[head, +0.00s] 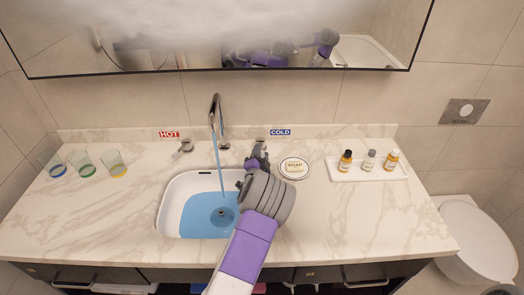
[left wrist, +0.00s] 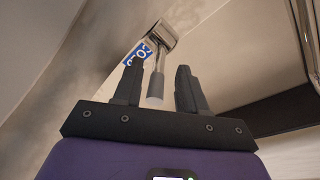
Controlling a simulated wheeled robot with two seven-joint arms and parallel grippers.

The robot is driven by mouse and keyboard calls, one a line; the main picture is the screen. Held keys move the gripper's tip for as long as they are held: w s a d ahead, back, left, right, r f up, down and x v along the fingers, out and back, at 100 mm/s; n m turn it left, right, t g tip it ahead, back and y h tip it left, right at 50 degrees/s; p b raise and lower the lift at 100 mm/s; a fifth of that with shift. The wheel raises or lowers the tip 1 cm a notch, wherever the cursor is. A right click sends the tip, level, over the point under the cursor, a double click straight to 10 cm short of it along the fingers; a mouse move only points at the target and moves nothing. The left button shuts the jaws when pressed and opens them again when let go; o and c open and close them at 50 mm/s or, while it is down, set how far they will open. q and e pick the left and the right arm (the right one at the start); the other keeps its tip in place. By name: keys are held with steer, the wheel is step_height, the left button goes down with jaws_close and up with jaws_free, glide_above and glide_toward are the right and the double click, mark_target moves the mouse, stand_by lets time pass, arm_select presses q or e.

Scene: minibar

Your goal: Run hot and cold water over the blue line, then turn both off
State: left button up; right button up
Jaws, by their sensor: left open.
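Water runs from the chrome faucet (head: 216,118) into the white sink (head: 175,188), where blue water (head: 205,207) covers the bottom. I cannot make out a separate blue line. The hot handle (head: 184,146) is left of the faucet under the red HOT label (head: 169,134). My left gripper (head: 258,156) is open at the cold handle, below the blue COLD label (head: 280,132). In the left wrist view, the cold handle (left wrist: 157,82) points between the open fingers (left wrist: 158,88); contact is unclear. My right gripper is out of view.
A soap dish (head: 294,167) sits just right of my left gripper. A white tray (head: 345,177) with small bottles is further right. Three glasses (head: 85,163) stand at the left. A mirror (head: 200,50) spans the wall above; a toilet (head: 475,240) is at the right.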

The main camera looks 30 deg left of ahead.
arm_select(q)
steer(key=shift+x, duration=1.3)
jaws_close()
steer(key=shift+r, duration=0.1)
steer(key=shift+a, duration=0.1)
